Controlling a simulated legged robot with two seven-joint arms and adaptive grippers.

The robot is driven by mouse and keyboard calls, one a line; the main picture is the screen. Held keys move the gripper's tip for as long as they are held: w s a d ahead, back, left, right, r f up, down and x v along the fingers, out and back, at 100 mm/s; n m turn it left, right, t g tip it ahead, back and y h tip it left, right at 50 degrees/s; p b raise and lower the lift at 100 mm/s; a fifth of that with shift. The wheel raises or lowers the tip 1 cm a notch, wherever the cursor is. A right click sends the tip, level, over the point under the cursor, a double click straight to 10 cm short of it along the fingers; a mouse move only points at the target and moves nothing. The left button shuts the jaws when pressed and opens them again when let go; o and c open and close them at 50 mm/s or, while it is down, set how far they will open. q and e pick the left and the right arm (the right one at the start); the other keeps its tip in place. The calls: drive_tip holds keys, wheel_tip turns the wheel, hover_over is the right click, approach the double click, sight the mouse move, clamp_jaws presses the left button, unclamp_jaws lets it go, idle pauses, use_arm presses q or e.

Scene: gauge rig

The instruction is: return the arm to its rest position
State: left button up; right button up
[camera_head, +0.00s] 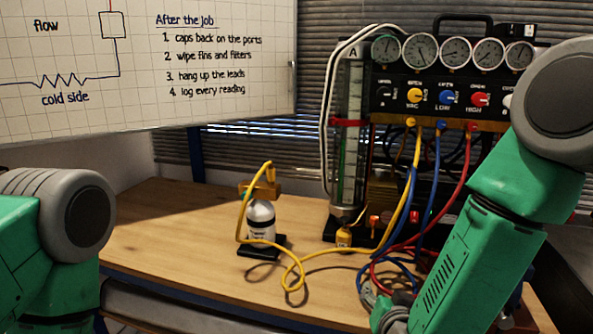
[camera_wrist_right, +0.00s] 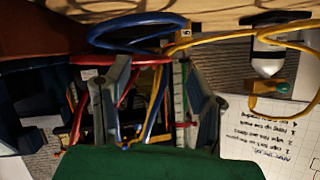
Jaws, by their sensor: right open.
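My right arm (camera_head: 490,240), green with grey joints, comes in from the right in the head view and reaches down over the front right of the bench. Its gripper is mostly hidden there. In the right wrist view my right gripper (camera_wrist_right: 157,78) is open, with its two grey fingers spread. Red, blue and yellow hoses show behind and between the fingers; whether any touches them I cannot tell. My left arm (camera_head: 45,240) shows only at the left edge, and its gripper is out of view.
The gauge rig (camera_head: 455,90) stands at the back right. Yellow, blue and red hoses (camera_head: 425,205) hang from it and coil on the bench (camera_head: 165,225) near my right arm. A small white cylinder (camera_head: 261,220) stands mid-bench. The bench's left part is clear. A whiteboard (camera_head: 225,100) hangs behind.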

drive_tip(key=s+d+f+n+g+y, duration=0.1)
drive_tip(key=s+d+f+n+g, duration=0.15)
drive_tip(key=s+f, duration=0.45)
drive_tip(key=s+d+f+n+g+y, duration=0.1)
drive_tip(key=s+d+f+g, duration=0.25)
drive_tip(key=s+f, duration=0.4)
use_arm(q)
drive_tip(key=shift+d+r, duration=0.1)
drive_tip(key=shift+d, duration=0.05)
use_arm(e)
drive_tip(key=s+d+f+n+g, duration=0.1)
drive_tip(key=s+d+f+g, duration=0.1)
drive_tip(key=s, duration=0.8)
drive_tip(key=s+d+f+g, duration=0.3)
drive_tip(key=s+f+g, duration=0.1)
drive_tip(key=s, duration=0.5)
drive_tip(key=shift+s+d+f+n+g+h, duration=0.15)
drive_tip(key=shift+s+f+n+g+h, duration=0.2)
drive_tip(key=shift+g, duration=0.15)
use_arm(q)
drive_tip(key=shift+d, duration=0.1)
use_arm(e)
drive_tip(key=shift+w, duration=0.15)
